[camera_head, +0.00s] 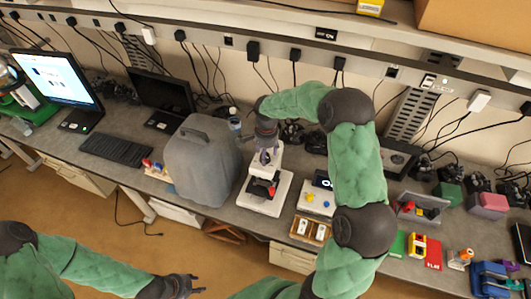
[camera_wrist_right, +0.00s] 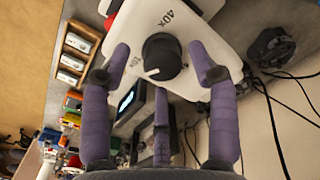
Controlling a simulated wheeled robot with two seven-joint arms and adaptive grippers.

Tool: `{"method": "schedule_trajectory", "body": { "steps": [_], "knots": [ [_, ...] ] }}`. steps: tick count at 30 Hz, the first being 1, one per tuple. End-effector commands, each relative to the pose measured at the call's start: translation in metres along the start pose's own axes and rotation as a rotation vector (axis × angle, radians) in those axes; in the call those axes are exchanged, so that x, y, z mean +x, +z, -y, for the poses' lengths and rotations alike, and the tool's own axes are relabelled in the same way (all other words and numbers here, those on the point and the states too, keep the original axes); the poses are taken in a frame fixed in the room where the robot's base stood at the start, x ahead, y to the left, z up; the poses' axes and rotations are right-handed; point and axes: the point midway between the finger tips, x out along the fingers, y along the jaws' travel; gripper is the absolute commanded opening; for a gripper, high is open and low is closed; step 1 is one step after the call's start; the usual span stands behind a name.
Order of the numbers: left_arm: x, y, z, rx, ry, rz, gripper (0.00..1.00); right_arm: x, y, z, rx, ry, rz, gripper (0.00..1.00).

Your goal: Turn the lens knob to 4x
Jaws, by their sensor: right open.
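The microscope (camera_head: 268,197) is white and stands upright on the bench in the head view. In the right wrist view its white body (camera_wrist_right: 205,35) carries a round black lens knob (camera_wrist_right: 162,57). A white mark on the knob points to its lower left. A "40X" label is printed above the knob, and a partly hidden label, perhaps 10X, is left of it. My right gripper (camera_wrist_right: 160,66) is open, its three purple fingers spread around the knob; I cannot tell whether they touch it. My left gripper (camera_head: 184,286) is open and empty, low in front of the bench.
A grey covered case (camera_head: 203,160) stands close left of the microscope. A bottle (camera_head: 235,120) is behind it. A white device (camera_head: 317,200) and a wooden slide tray (camera_head: 309,230) are to the right. Cables hang along the wall behind.

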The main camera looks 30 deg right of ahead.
Motion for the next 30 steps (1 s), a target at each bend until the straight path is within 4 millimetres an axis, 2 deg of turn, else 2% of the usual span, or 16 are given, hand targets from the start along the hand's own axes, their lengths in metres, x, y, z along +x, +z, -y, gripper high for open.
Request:
{"method": "schedule_trajectory", "body": {
  "steps": [11,13,17,18,30],
  "knots": [
    [-0.0009,-0.0003,-0.0003,0.000,0.000,-0.001,0.40,0.0070,0.0000,0.0001,0.000,-0.001,0.000,0.60],
    [-0.0009,-0.0003,-0.0003,0.000,0.000,-0.001,0.40,0.0069,0.0000,0.0001,0.000,-0.001,0.000,0.46],
    [-0.0009,-0.0002,-0.0003,0.000,0.000,0.000,0.40,0.0068,0.0000,0.0001,0.000,-0.001,0.000,0.09],
    [-0.0009,-0.0002,-0.0003,0.000,0.000,0.000,0.40,0.0068,0.0000,0.0001,0.000,-0.001,0.000,0.04],
    [-0.0005,-0.0003,-0.0002,0.000,0.000,-0.001,0.40,0.0072,0.0000,0.0001,-0.005,-0.001,0.000,0.04]
  ]
}}
